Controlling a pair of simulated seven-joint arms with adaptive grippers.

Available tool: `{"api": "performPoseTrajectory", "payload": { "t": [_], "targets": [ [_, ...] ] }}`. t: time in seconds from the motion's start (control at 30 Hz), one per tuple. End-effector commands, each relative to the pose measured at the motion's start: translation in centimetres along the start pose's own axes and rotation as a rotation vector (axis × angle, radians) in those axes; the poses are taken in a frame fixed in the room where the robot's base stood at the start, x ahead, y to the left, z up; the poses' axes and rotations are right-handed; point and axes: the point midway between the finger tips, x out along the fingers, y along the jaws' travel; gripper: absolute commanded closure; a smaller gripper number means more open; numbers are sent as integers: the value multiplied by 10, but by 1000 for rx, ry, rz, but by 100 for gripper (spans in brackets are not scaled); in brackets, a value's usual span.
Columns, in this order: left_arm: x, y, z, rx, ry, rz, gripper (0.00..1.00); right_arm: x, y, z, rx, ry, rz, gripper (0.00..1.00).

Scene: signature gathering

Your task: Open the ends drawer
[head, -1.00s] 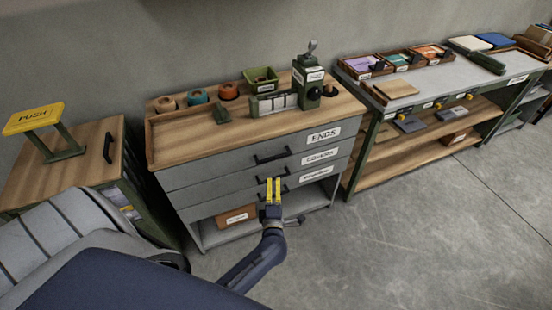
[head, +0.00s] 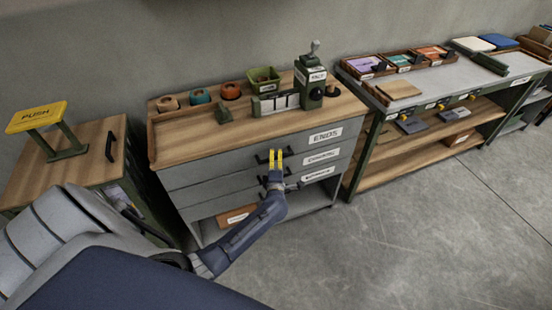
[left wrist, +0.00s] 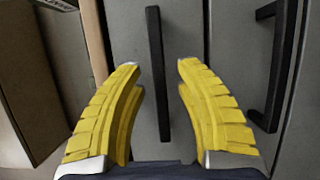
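The ends drawer (head: 225,163) is the top grey drawer of the wooden-topped cabinet, labelled ENDS (head: 325,135), and it looks shut. Its black bar handle (left wrist: 157,70) runs lengthwise through the middle of the left wrist view, between the two yellow fingers. My left gripper (head: 276,155) is open at the handle in the head view and hides part of it. In the left wrist view the fingers of the left gripper (left wrist: 157,66) stand apart on either side of the handle, with gaps. I cannot tell how deep the handle sits between them. My right gripper is not in view.
The covers drawer (head: 225,181) lies directly below; its handle (left wrist: 275,65) shows right of my fingers. Rolls, a green bin (head: 263,79) and a green press (head: 309,80) stand on the cabinet top. A yellow PUSH sign (head: 37,117) stands at left. The floor in front is open.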

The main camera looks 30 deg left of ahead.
Motion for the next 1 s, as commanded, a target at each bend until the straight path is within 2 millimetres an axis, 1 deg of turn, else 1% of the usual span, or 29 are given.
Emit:
{"api": "performPoseTrajectory", "payload": {
  "t": [0.37, 0.4, 0.7, 0.73, 1.0],
  "targets": [
    [3, 0, 0, 0, 0, 0, 66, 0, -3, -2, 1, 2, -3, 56],
    [3, 0, 0, 0, 0, 0, 64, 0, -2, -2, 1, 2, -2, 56],
    [3, 0, 0, 1, 0, 0, 99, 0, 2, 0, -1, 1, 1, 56],
    [3, 0, 0, 1, 0, 0, 100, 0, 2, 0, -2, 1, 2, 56],
    [3, 0, 0, 1, 0, 0, 100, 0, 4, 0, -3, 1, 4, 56]
  ]
}}
